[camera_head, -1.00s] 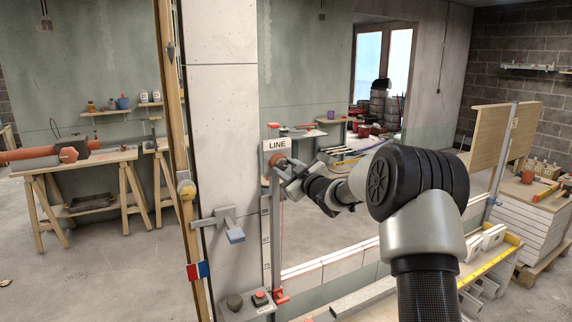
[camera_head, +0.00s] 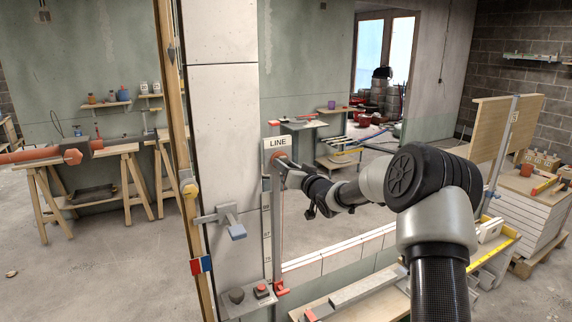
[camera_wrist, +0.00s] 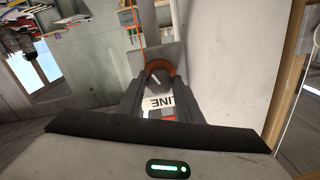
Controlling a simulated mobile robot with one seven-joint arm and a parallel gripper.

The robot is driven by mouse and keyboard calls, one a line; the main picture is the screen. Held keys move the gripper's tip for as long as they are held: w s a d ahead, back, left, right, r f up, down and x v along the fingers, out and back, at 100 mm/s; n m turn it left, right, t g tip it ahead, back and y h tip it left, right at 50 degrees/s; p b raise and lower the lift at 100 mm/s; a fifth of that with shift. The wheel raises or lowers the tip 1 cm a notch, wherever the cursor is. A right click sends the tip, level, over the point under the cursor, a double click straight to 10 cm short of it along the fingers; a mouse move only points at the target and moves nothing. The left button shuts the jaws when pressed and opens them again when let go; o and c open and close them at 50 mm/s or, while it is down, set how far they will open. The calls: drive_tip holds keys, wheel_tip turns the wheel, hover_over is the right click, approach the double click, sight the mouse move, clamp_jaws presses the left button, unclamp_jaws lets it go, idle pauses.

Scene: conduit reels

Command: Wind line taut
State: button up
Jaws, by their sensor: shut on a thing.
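The LINE sign (camera_head: 278,142) sits at the top of a grey upright post (camera_head: 276,225) against the concrete pillar. Just below the sign is an orange-red round knob (camera_head: 280,158), seen in the wrist view as an orange ring (camera_wrist: 159,66) with a pale mark on its dark face. My gripper (camera_head: 284,165) is shut on this knob; its dark fingers (camera_wrist: 157,88) stand either side of it. A thin red line (camera_head: 283,215) runs down along the post towards a red foot (camera_head: 280,288). I cannot tell how tight it is. The sign appears upside down in the wrist view.
A numbered scale strip (camera_head: 266,235) runs beside the post. A grey bracket with a blue-grey end (camera_head: 228,221) juts from the pillar to the left. A small panel (camera_head: 247,296) with a red and a dark button is below. A workbench (camera_head: 365,290) stands low right.

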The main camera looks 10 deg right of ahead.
drive_tip(key=shift+m, duration=0.6)
drive_tip(key=o, duration=1)
drive_tip(key=shift+o, duration=0.2)
drive_tip(key=v, duration=1.7)
drive_tip(key=shift+s+b, duration=0.2)
drive_tip(key=shift+b, duration=0.25)
drive_tip(key=shift+f, duration=0.1)
